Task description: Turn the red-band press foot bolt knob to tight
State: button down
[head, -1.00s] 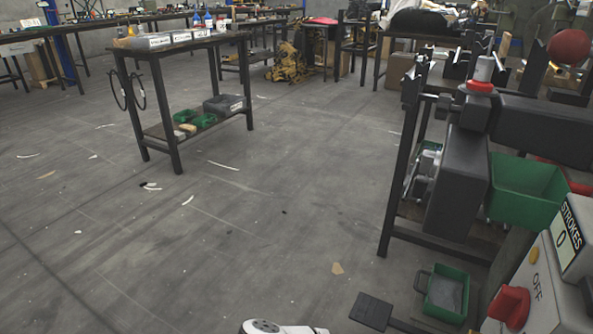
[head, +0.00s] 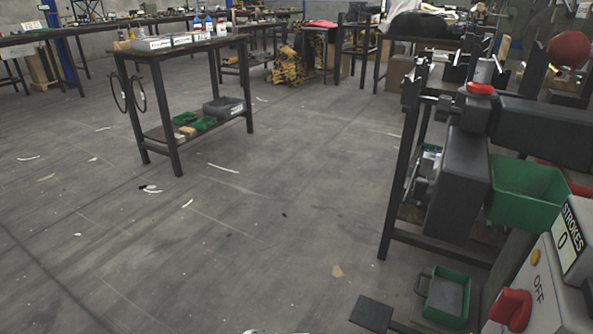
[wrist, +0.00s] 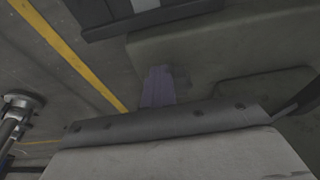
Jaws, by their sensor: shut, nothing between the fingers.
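The press (head: 462,180) with a red band (head: 480,88) near its top stands at the right of the head view, dark grey. I cannot make out its foot bolt knob in either view. In the wrist view, my gripper (wrist: 158,86) shows as narrow fingers, shut and empty, beyond the pale grey hand at the bottom. Dark grey-green surfaces lie behind the fingers; I cannot tell which part of the press they are, or whether the fingers touch them. The head view does not show the gripper.
A control box (head: 545,285) with a red switch knob (head: 512,308) and a STROKES counter is at lower right. A dark pedal (head: 372,313), a green floor bin (head: 447,296) and a green upper bin (head: 525,190) are near the press. A cart (head: 178,95) stands left; open floor lies between.

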jog(key=shift+w+d, duration=0.4)
jog(key=shift+w, duration=0.25)
jog(key=shift+w+d+b, duration=0.15)
jog(key=shift+w+b, duration=0.05)
jog(key=shift+b, duration=0.2)
jog(key=shift+w+d+b, duration=0.15)
jog(key=shift+d+b, duration=0.15)
jog(key=shift+b, duration=0.15)
jog(key=shift+w+a, duration=0.25)
jog(key=shift+w, duration=0.1)
jog(key=d+p+v, duration=0.1)
jog(key=p+v, duration=0.4)
jog(key=shift+s+r, duration=0.25)
jog(key=shift+r, duration=0.3)
jog(key=shift+a, duration=0.1)
